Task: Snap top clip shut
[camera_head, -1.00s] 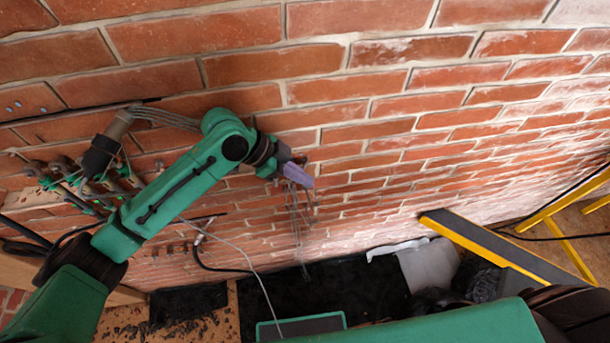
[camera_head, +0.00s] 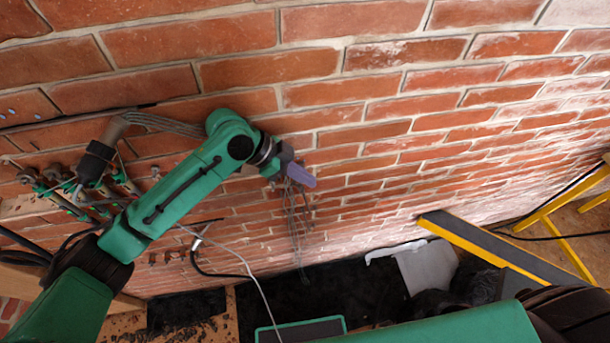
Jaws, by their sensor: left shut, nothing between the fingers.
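My left gripper (camera_head: 302,174) is at the end of the green left arm, close in front of the brick wall (camera_head: 350,115). Its lilac fingers are shut with nothing seen between them. Thin grey wires (camera_head: 298,225) hang just below the fingers; I cannot tell whether they touch. No top clip can be made out; the gripper may hide it. My right gripper is not in view; only part of my green right arm shows at the bottom.
A yellow-edged board (camera_head: 490,245) and yellow frame (camera_head: 560,210) stand at right. Black sheeting (camera_head: 330,285) and a white bag (camera_head: 428,265) lie below.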

